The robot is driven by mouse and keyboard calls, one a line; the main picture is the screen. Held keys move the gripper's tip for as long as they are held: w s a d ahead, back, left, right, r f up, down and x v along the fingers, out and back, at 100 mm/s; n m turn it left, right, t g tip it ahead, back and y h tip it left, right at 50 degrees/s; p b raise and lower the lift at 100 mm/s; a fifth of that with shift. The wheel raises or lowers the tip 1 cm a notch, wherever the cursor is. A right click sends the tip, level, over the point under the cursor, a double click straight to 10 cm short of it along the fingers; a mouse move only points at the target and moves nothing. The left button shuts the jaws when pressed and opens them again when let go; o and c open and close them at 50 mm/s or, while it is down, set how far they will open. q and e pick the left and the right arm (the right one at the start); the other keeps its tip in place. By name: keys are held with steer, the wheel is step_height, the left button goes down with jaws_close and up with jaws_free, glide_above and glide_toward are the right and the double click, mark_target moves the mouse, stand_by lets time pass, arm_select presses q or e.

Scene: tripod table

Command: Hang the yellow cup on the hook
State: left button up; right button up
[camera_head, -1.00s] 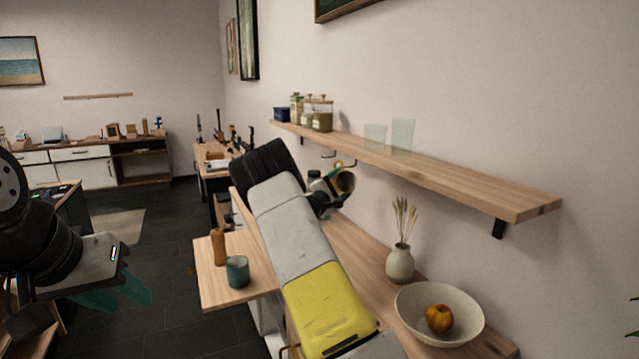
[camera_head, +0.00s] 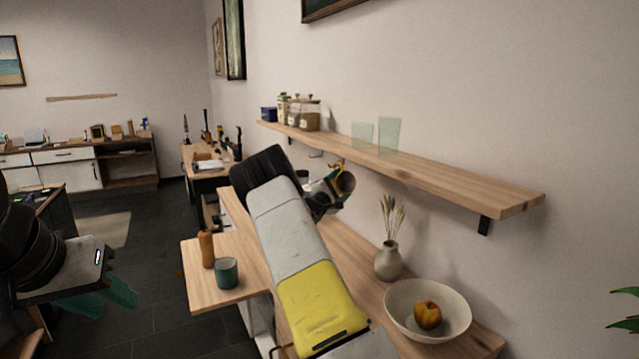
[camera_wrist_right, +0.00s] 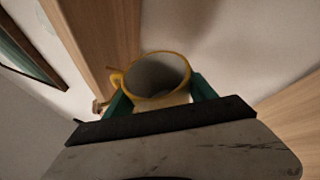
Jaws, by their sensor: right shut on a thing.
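My right gripper (camera_head: 322,192) is shut on the yellow cup (camera_head: 345,183), holding it in the air just below the wall shelf. In the right wrist view the yellow cup (camera_wrist_right: 158,76) sits between the teal fingers, its grey inside facing the camera and its yellow handle (camera_wrist_right: 116,82) pointing left. A dark hook (camera_head: 316,154) hangs under the shelf, left of the cup. Another hook is partly hidden near the cup's handle, and I cannot tell whether they touch. My left gripper (camera_head: 104,298) hangs at the lower left, its teal fingers apart and empty.
The wooden shelf (camera_head: 455,185) holds jars (camera_head: 305,115) and glass panes (camera_head: 389,136). Below, the counter carries a vase (camera_head: 388,260) and a white bowl (camera_head: 455,305) with an apple. A teal cup (camera_head: 227,272) and a wooden mill (camera_head: 206,248) stand on the side board.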

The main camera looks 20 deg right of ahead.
steer(key=shift+w+a, duration=0.1)
steer(key=shift+a, duration=0.1)
steer(key=o, duration=1.7)
steer(key=shift+a+f, duration=0.1)
steer(key=shift+a, duration=0.05)
